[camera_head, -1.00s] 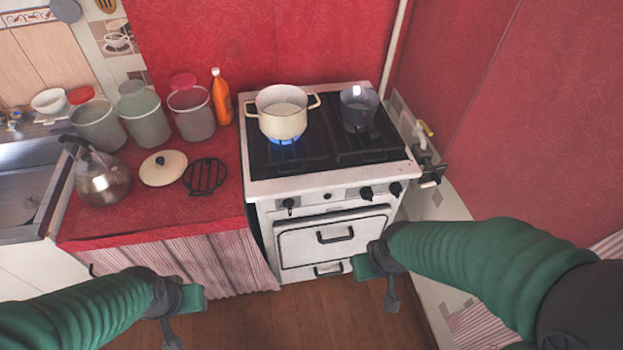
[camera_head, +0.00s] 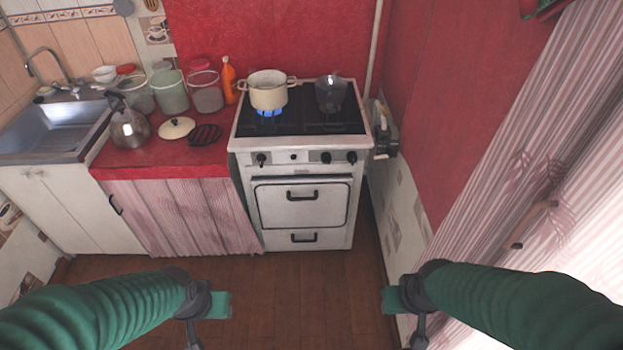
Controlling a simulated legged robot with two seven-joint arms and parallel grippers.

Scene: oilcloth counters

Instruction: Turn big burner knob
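The white stove (camera_head: 303,195) stands across the floor in the head view. I cannot tell which one is the big burner's. A blue flame (camera_head: 269,112) burns under a cream pot (camera_head: 268,90) on the left burner. My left gripper (camera_head: 220,305) and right gripper (camera_head: 390,300) are low in front, well short of the stove, touching nothing visible. Their finger openings cannot be made out.
A glass vessel (camera_head: 331,93) stands on the stove's right side. The red counter (camera_head: 150,155) holds a kettle (camera_head: 129,128), a lid (camera_head: 177,128) and jars. A gas valve (camera_head: 384,140) juts from the right wall. The wooden floor (camera_head: 300,285) before the stove is clear.

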